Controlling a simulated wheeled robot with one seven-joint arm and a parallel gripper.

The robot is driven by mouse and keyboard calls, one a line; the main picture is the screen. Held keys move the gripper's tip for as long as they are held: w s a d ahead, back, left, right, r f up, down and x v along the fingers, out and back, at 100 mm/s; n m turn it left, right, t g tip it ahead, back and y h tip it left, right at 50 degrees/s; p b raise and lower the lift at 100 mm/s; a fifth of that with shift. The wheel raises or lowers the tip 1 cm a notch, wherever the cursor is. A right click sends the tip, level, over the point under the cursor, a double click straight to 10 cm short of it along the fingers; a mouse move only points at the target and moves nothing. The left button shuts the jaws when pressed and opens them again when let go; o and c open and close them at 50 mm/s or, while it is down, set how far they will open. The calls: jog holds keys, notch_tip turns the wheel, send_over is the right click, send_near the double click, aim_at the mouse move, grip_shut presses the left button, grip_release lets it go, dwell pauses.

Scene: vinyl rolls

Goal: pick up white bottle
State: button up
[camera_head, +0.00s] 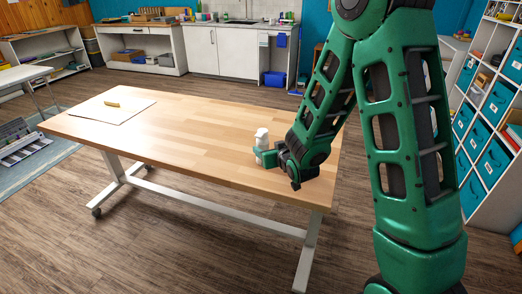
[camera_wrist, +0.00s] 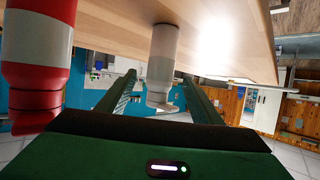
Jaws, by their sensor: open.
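The white bottle (camera_head: 262,139) stands upright on the wooden table near its right end, its lower part partly hidden by my gripper (camera_head: 267,156). In the wrist view, which is upside down, the white bottle (camera_wrist: 162,65) appears between the two green fingers of my gripper (camera_wrist: 161,78), with a gap on each side. My gripper is open and holds nothing. I cannot tell how far the bottle reaches between the fingers.
A red and white bottle (camera_wrist: 40,50) stands close beside my gripper at the left of the wrist view. The table (camera_head: 190,125) is mostly clear. Shelves with blue bins (camera_head: 494,160) stand at right.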

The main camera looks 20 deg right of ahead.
aim_at(265, 148)
jog(key=shift+x, duration=0.95)
jog(key=x, duration=0.4)
jog(key=shift+w+f, duration=0.25)
jog(key=shift+f, duration=0.25)
jog(key=c, duration=1.3)
